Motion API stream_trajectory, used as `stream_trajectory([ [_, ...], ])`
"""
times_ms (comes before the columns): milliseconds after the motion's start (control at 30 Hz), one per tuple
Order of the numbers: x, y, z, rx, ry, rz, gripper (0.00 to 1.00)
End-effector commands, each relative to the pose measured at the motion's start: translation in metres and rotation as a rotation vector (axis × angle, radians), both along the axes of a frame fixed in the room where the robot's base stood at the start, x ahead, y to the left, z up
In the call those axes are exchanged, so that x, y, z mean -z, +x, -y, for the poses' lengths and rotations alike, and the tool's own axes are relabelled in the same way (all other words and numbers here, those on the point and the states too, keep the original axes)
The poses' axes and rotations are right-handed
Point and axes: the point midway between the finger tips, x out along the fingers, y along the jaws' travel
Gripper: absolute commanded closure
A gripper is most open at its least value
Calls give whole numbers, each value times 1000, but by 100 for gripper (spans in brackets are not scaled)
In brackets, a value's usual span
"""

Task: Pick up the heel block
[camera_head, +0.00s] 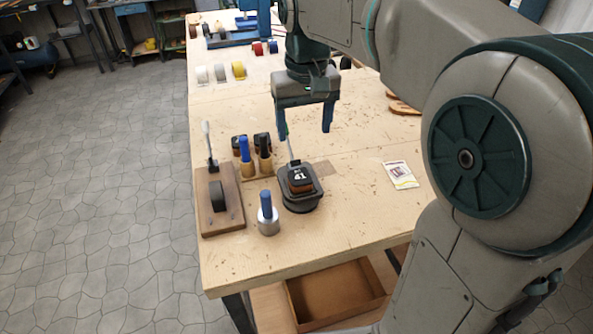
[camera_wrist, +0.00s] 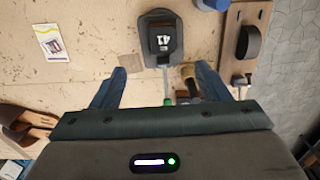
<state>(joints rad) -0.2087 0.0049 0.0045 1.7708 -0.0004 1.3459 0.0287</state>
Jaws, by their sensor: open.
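A dark block with a brown layer and a white "41" mark (camera_head: 300,180), which looks like the heel block, sits on a black base (camera_head: 301,205) near the front of the workbench. In the wrist view the marked block (camera_wrist: 162,38) lies ahead of the fingers at the top centre. A thin rod with a green end (camera_wrist: 167,88) extends from it towards my gripper. My gripper (camera_head: 304,129) is open and empty, above the bench and behind the block in the head view. Its two blue fingers (camera_wrist: 159,85) are spread apart in the wrist view.
A wooden board with a black upright piece (camera_head: 219,197) and a blue-handled metal tool (camera_head: 268,214) stand left of the block. Another blue-handled tool (camera_head: 246,156) stands behind. A printed card (camera_head: 400,175) lies right. Sandals (camera_head: 403,105) are farther back. The bench's front right is clear.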

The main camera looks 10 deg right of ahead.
Motion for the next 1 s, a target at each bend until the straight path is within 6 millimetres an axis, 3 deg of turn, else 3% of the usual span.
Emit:
stream_trajectory([
  [167, 9, 9, -8, -12, -4, -22, 31],
  [500, 71, 9, -8, -12, -5, -25, 31],
  [767, 92, 9, -8, -12, -4, -22, 31],
  [1000, 126, 6, -8, -11, -5, -25, 31],
])
